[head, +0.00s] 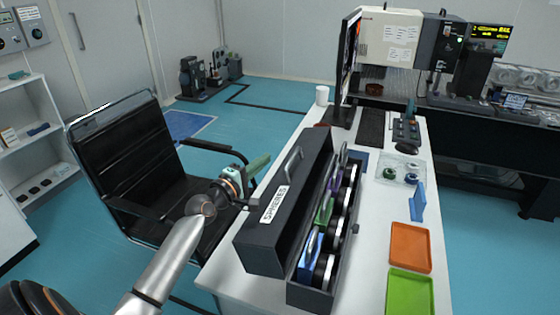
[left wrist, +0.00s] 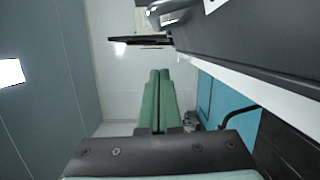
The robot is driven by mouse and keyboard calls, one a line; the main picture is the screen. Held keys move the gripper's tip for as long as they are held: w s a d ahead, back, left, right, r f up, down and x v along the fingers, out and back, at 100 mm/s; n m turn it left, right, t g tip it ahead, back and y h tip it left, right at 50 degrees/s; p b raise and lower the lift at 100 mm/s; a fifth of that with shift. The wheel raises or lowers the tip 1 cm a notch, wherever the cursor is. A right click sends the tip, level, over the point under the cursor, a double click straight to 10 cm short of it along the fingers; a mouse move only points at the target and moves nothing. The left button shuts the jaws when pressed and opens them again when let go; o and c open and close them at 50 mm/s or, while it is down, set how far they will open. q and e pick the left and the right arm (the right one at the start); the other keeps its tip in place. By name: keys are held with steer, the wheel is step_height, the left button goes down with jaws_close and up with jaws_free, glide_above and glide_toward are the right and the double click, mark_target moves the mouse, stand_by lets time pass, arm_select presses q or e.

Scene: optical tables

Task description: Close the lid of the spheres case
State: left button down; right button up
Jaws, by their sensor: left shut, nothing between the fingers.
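The spheres case (head: 340,262) is a long black box on the white table, with its lid (head: 262,238) standing raised on the left side. The lid has a "SPHERES" label and a grey handle. Several spheres with purple, green and blue holders show in the open case. My left gripper (head: 262,165) is beside the lid's outer left face, near its far end. Its green fingers are shut and empty; they also show in the left wrist view (left wrist: 160,100), with the dark lid (left wrist: 250,40) at upper right. I cannot tell whether they touch the lid. My right gripper is out of view.
An orange tray (head: 410,247) and a green tray (head: 410,292) lie right of the case. A clear box (head: 399,168), a blue piece (head: 418,202) and a white mug (head: 322,95) are on the table. A black chair (head: 150,165) stands left, close to my arm.

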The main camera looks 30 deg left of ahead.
mark_target(283, 175)
arm_select(q)
steer(key=shift+w+d+r+p, duration=0.2)
steer(key=shift+w+d+p, duration=0.5)
steer(key=shift+w+d, duration=0.5)
steer(key=shift+w+d+f, duration=0.1)
steer(key=shift+d, duration=0.65)
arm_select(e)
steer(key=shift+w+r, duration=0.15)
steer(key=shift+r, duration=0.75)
arm_select(q)
steer(key=shift+w, duration=0.1)
steer(key=shift+m, duration=0.3)
steer(key=shift+d+r, duration=0.3)
steer(key=shift+m, duration=0.4)
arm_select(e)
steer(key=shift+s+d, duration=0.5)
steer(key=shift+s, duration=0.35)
